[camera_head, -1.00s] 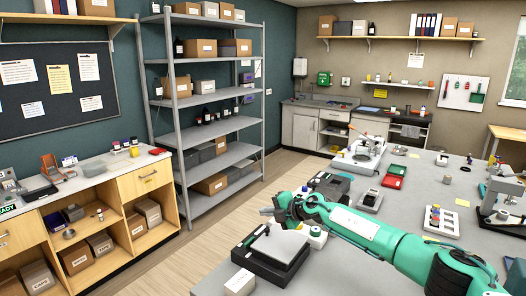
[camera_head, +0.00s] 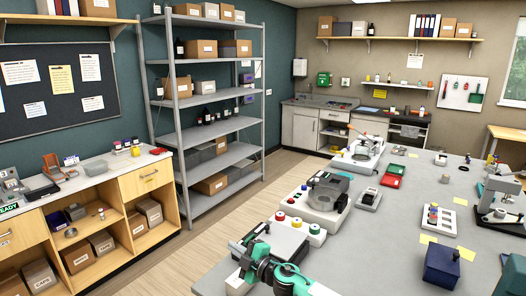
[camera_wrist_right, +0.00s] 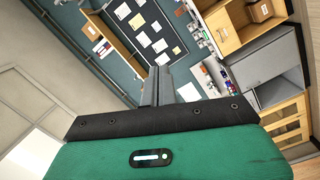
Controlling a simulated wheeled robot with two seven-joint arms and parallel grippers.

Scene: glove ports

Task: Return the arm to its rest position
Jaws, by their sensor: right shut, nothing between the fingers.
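My right arm (camera_head: 290,287), teal with dark joints, comes in at the bottom of the head view. My right gripper (camera_head: 243,255) is at its end, at the front left edge of the grey bench (camera_head: 380,255), and partly hides what lies there. In the right wrist view the two gripper fingers (camera_wrist_right: 167,86) are together, with nothing between them. They point toward the room's left side, away from the bench. My left gripper is not in view.
Close to the gripper are a grey plate (camera_head: 287,238) and a white block with coloured knobs (camera_head: 301,226). Behind them stands a grey-white device (camera_head: 322,197). A dark blue box (camera_head: 441,268) is at right. Open floor (camera_head: 215,225) lies left of the bench.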

